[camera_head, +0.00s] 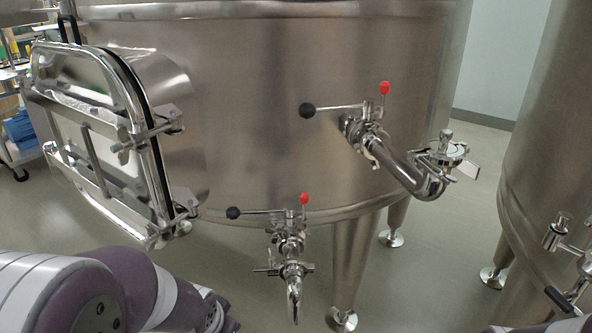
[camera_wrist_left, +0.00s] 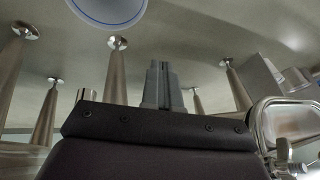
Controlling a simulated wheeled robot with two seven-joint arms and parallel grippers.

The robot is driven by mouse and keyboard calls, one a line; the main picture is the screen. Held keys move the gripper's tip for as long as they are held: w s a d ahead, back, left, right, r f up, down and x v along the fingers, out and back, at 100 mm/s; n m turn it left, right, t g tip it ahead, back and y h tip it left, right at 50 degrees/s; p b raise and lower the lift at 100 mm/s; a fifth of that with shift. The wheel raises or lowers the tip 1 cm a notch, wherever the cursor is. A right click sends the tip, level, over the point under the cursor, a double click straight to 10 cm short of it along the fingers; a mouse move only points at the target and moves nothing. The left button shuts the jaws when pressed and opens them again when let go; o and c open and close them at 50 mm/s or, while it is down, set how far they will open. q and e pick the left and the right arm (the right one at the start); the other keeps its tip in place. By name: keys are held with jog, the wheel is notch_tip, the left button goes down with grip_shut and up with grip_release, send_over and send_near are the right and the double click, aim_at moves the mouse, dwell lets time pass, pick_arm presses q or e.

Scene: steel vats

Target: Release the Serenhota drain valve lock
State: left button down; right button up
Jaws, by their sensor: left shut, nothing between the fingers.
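A steel vat (camera_head: 270,115) carries two valves. The lower valve (camera_head: 288,238), under its bottom edge, has a lever with a black ball (camera_head: 233,213) at the left and a red knob (camera_head: 304,198) standing up at the right. The upper valve (camera_head: 365,135), on its side, has a similar black ball (camera_head: 307,110) and red knob (camera_head: 385,88). I see no label naming either valve. My left gripper's fingers are shut and empty in the left wrist view (camera_wrist_left: 161,85), apart from any valve. In the head view my left arm is at bottom left. My right gripper is not seen.
A curved outlet pipe (camera_head: 415,180) sticks out at the right. Vat legs (camera_head: 352,265) stand on the floor. Another vat (camera_head: 555,150) is at far right. Floor between the vats is clear.

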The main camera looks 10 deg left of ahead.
pick_arm(q)
jog(key=w+a+r+m+t+p, duration=0.1)
jog(key=w+r+m+t+p, duration=0.25)
jog(key=r, duration=0.55)
jog(key=w+d+r+m+t+h+b, duration=0.1)
jog(key=w+d+r+m+t+h, duration=0.4)
jog(key=m, duration=1)
notch_tip(320, 180, up, 3)
jog(key=shift+w+d+r+t, duration=0.1)
jog(key=shift+w+d+t, duration=0.4)
jog(key=shift+d, duration=0.3)
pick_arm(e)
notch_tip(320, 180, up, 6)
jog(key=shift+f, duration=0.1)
pick_arm(q)
jog(key=b, duration=0.4)
send_near(302, 202)
jog(key=x, duration=0.6)
jog(key=shift+s+a, duration=0.1)
jog(key=shift+w, duration=0.4)
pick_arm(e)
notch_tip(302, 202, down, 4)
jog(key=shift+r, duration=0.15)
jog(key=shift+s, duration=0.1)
